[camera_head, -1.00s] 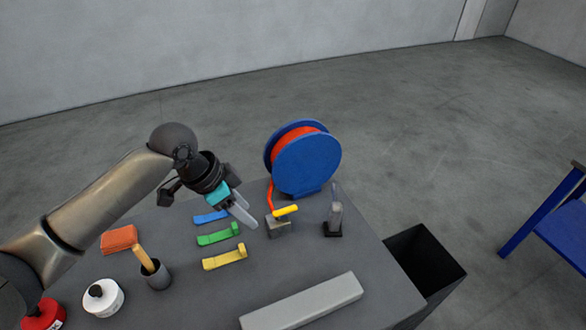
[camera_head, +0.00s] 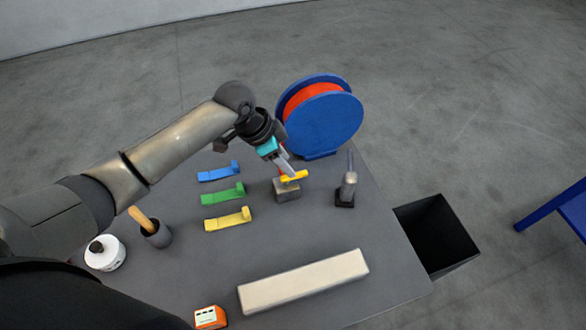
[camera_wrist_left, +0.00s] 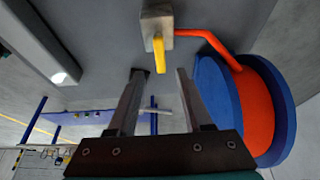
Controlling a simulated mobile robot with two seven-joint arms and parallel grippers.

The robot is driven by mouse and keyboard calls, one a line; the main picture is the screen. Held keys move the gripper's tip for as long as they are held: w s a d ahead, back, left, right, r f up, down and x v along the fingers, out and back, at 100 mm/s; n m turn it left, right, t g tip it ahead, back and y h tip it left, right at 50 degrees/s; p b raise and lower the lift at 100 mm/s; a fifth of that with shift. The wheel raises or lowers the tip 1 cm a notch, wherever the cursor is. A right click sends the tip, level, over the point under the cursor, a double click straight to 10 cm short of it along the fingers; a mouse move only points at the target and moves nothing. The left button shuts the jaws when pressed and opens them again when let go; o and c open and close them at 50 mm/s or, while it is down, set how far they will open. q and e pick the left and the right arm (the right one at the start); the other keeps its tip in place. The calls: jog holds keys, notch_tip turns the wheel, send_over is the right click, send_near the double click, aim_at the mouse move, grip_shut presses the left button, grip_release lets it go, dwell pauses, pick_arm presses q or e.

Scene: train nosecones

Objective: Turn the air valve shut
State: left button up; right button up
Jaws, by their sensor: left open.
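The air valve is a small grey block (camera_head: 287,191) on the grey table, with a yellow lever (camera_head: 296,176) on top. An orange-red hose joins the block to the reel. My left gripper (camera_head: 291,172) is at the lever, with its fingers pointing down to the right. In the left wrist view the open fingers (camera_wrist_left: 160,76) are spread on either side of the yellow lever's end (camera_wrist_left: 159,54), with the valve block (camera_wrist_left: 157,22) beyond. No contact with the lever shows. My right gripper is not in view.
The blue reel (camera_head: 325,122) stands close behind the valve. A grey upright tool (camera_head: 348,186) stands to its right. Blue (camera_head: 219,173), green (camera_head: 224,194) and yellow (camera_head: 229,219) pieces lie left. A long pale bar (camera_head: 303,283) lies in front. A dark bin (camera_head: 438,236) is beyond the table's right edge.

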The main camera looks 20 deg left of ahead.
pick_arm(q)
jog(key=shift+x, duration=2.5)
jog(key=shift+w, duration=0.1)
jog(key=shift+c, duration=0.2)
grip_shut()
